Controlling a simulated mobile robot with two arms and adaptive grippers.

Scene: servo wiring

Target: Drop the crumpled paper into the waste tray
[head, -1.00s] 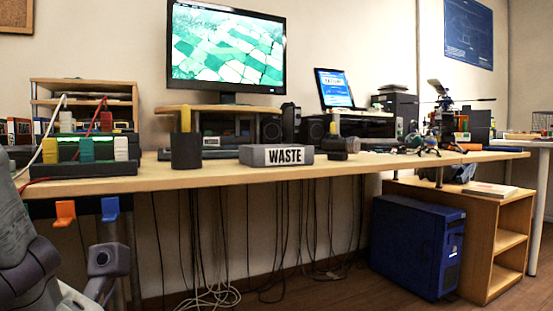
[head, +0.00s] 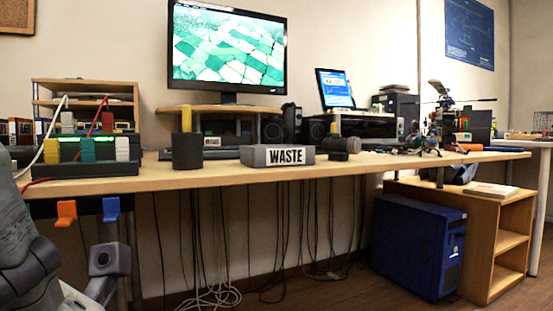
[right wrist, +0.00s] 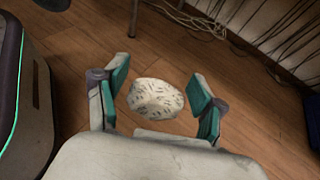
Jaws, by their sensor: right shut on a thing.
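The waste tray (head: 254,157) is a low grey box with a white "WASTE" label on its front. It stands near the front edge of the desk, at the middle of the head view. I cannot see inside it from this low angle. The crumpled paper (right wrist: 156,98), a whitish ball with dark marks, is between the teal-padded fingers of my right gripper (right wrist: 162,94) in the right wrist view. The gripper is shut on it, with floor below. Neither gripper shows in the head view, so the paper's distance from the tray is not visible.
The wooden desk (head: 225,175) has a dark cup (head: 187,152) left of the tray and a dark cylindrical item (head: 345,145) right of it. Coloured connectors stand on a dark block (head: 75,170) at left. Orange (head: 67,212) and blue hooks hang below the desk edge.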

